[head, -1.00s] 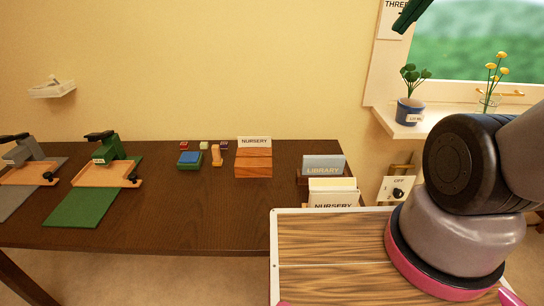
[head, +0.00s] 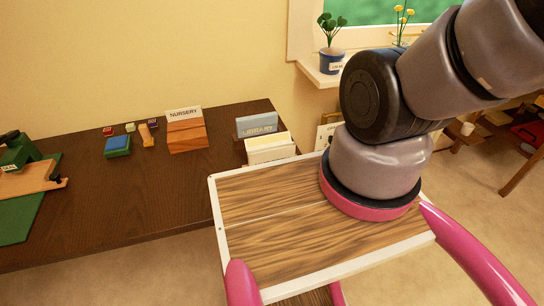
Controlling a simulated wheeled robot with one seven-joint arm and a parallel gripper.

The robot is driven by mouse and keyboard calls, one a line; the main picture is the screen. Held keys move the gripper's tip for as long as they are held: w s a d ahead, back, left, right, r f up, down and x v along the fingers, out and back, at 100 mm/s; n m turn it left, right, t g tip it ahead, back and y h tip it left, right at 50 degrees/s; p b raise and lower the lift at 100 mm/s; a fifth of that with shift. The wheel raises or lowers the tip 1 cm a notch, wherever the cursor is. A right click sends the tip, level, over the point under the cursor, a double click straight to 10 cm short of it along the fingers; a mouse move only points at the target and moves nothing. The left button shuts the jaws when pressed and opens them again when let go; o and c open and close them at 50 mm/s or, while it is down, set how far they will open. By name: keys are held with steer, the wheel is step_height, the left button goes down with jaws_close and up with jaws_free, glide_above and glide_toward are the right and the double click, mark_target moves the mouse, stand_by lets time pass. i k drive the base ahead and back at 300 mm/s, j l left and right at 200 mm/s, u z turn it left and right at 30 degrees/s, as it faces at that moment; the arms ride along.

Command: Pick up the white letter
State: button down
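White and cream paper pieces (head: 270,148) stand at the right end of the dark desk, partly hidden at the bottom by my own wooden deck. I cannot tell for sure which of them is the white letter. A blue-grey piece marked LIBRARY (head: 256,126) stands upright just behind them. My arm rises at the right of the head view, well apart from these papers. My gripper is outside the picture.
The dark desk (head: 170,205) has a clear front half. A wooden block with a NURSERY card (head: 187,136), a blue-and-green pad (head: 117,146) and small stamps stand behind. A green press (head: 17,152) is at far left. A potted plant (head: 331,60) stands on the sill.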

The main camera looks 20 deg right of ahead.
mark_target(195, 111)
steer(key=j+u, duration=0.25)
steer(key=j, duration=0.4)
steer(key=j+u, duration=0.3)
steer(key=j, duration=0.3)
